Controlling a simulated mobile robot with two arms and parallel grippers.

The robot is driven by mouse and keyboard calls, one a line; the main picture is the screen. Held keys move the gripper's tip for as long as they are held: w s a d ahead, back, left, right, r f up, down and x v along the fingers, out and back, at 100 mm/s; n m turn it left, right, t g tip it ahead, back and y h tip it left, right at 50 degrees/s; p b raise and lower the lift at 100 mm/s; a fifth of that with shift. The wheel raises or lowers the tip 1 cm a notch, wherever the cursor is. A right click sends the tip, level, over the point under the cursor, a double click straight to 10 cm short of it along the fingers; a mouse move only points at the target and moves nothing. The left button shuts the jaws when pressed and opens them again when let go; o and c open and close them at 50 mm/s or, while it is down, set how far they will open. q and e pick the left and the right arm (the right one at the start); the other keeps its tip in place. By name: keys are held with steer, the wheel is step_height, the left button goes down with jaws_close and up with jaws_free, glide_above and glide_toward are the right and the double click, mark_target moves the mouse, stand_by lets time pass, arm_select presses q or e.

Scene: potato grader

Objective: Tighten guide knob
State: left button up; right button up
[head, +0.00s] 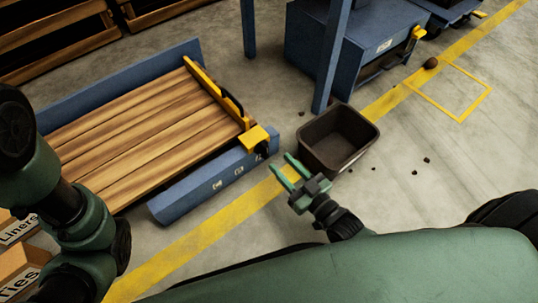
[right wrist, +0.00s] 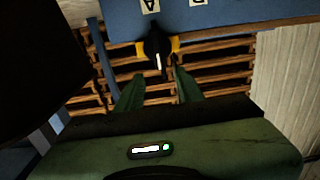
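The guide knob (right wrist: 157,45) is black with a white pointer mark, set on a yellow bracket on the blue side rail. In the head view the knob (head: 262,149) is a small dark shape at the yellow bracket (head: 254,139) of the yellow guide (head: 215,90). My right gripper (head: 282,164) is open, close to the knob and apart from it in the head view. In the right wrist view the right gripper (right wrist: 156,71) has its two green fingers spread, with the knob ahead, between their lines. My left arm shows at the left; its gripper is out of view.
A dark crate (head: 337,140) stands on the floor just right of the right gripper. The blue rail (head: 200,190) edges the slatted wooden deck (head: 130,130). A blue post (head: 331,60) rises behind the crate. Open floor (head: 440,160) with small dark lumps lies right.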

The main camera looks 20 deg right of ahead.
mark_target(267, 149)
steer(key=b+x, duration=0.3)
steer(key=x, duration=0.2)
steer(key=shift+w+f, duration=0.1)
steer(key=shift+w, duration=0.05)
steer(key=shift+w+a, duration=0.2)
steer(key=shift+w, duration=0.25)
jaws_close()
